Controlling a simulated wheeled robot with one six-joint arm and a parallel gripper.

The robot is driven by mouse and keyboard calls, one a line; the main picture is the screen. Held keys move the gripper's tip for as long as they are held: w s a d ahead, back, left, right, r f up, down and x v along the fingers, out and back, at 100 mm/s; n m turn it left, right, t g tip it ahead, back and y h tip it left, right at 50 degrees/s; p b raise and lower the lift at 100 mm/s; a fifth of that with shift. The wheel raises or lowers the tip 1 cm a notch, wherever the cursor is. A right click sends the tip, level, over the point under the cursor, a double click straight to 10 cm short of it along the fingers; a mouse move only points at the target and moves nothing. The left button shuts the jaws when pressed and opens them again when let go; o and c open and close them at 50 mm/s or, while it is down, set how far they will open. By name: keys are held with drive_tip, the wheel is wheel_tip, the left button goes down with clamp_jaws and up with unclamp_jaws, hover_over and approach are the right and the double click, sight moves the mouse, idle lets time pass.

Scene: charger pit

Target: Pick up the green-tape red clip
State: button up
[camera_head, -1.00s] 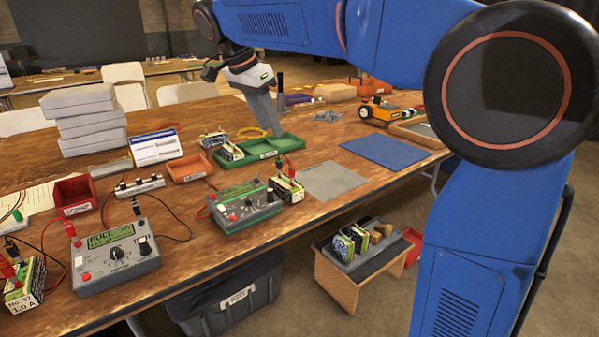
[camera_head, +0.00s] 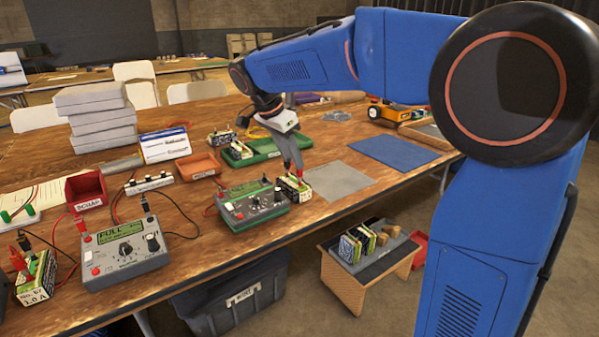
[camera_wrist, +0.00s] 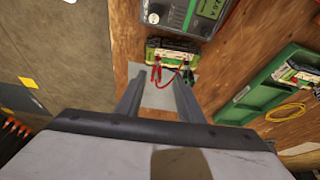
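My gripper (camera_head: 298,172) is low over the table, right above the battery pack (camera_head: 291,190) beside the right-hand meter. In the wrist view my gripper (camera_wrist: 158,84) has its two fingers apart, with nothing held between them. The battery pack (camera_wrist: 172,52) lies just beyond the fingertips there. A red clip with a red lead (camera_wrist: 156,72) shows on the near side of the pack, between the fingertips in the picture. A second, darker clip (camera_wrist: 188,76) is near the right finger. Green tape is too small to make out on either clip.
The right-hand meter (camera_head: 250,206) stands close beside the pack. A green tray (camera_head: 262,152) lies behind, and a grey mat (camera_head: 340,181) and blue mat (camera_head: 393,149) lie to the right. Another meter (camera_head: 125,254) and pack (camera_head: 36,280) stand at the left.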

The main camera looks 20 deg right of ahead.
sight(300, 175)
drive_tip(key=shift+s+d+x, duration=0.1)
drive_tip(key=shift+d+x, duration=0.1)
drive_tip(key=shift+x, duration=1.1)
drive_tip(key=shift+s+d+x, duration=0.1)
drive_tip(key=shift+d+x, duration=0.05)
drive_tip(key=shift+x, duration=1.2)
drive_tip(key=shift+r, duration=0.15)
clamp_jaws()
